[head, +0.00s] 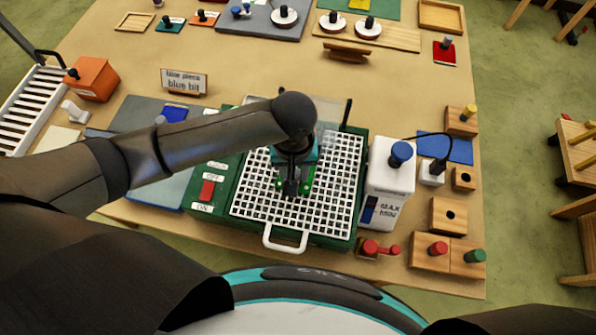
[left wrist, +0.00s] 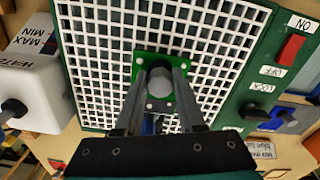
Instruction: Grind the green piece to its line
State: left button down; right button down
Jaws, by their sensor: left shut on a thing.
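The green piece (left wrist: 141,66) is a small green plate with pale dots near its corners and a grey round knob (left wrist: 158,82) in its middle. My left gripper (left wrist: 160,72) is shut on that knob, over the white grid (head: 262,205) of the green grinder box (head: 230,180). In the head view the green piece (head: 307,183) is mostly hidden under my left gripper (head: 291,188). I cannot tell whether it touches the grid. A small blue part (left wrist: 148,122) shows between the fingers. The piece's line cannot be made out. My right gripper is out of view.
A red switch (head: 207,190) sits on the grinder's left side, between OFF and ON labels. A white water tank (head: 391,175) with a blue cap stands right of the grinder. Wooden blocks (head: 447,216) line the right table edge. A sign (head: 184,81) reads "blue piece, blue bit".

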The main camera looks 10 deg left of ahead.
pick_arm(q)
jog(key=shift+a, duration=1.05)
jog(key=shift+d, duration=0.2)
jog(key=shift+d, duration=1.3)
jog(key=shift+d, duration=0.1)
jog(key=shift+d, duration=1.35)
jog(key=shift+a, duration=0.25)
jog(key=shift+w+a, duration=0.15)
jog(key=shift+a, duration=1.1)
